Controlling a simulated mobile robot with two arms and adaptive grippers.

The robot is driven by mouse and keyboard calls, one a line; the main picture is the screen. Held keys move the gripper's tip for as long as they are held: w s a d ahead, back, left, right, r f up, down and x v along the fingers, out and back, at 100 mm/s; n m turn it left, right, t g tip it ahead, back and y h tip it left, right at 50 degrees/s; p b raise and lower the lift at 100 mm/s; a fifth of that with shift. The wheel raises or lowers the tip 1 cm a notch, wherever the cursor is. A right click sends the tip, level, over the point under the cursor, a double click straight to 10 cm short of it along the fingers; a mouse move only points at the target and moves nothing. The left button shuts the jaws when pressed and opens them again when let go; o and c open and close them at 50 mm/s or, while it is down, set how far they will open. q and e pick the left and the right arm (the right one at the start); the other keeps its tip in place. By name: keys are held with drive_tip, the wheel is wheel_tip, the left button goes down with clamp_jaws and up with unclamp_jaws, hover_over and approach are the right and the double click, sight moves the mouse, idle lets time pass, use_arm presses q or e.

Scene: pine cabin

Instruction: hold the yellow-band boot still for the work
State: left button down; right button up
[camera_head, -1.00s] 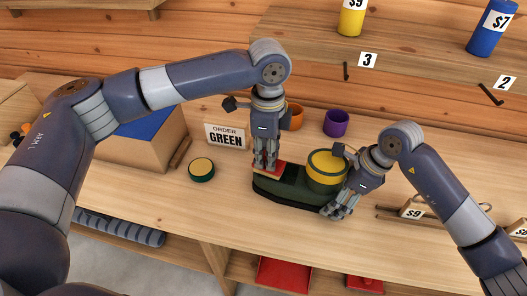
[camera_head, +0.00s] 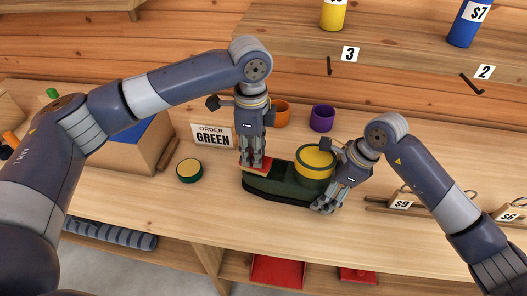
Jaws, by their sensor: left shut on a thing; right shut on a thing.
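My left gripper (camera_head: 251,163) points down over the toe, shut on a flat red piece (camera_head: 264,165) that is partly hidden by the fingers. The red piece is at the top of the toe; I cannot tell whether it touches.
A round green tin (camera_head: 190,170) with a yellow lid stands left of the boot. Behind are an "ORDER GREEN" sign (camera_head: 212,136), an orange mug (camera_head: 280,114) and a purple cup (camera_head: 322,118). Price-tagged holders (camera_head: 402,202) stand at right. The bench front is clear.

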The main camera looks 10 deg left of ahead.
use_arm(q)
drive_tip(key=shift+a, duration=0.85)
wheel_tip(320, 180, up, 8)
drive_tip(key=shift+r, duration=0.15)
drive_tip(key=shift+d, duration=0.1)
use_arm(e)
drive_tip(key=o, duration=1.5)
drive_tip(key=shift+c, duration=0.2)
drive_tip(key=v, duration=1.2)
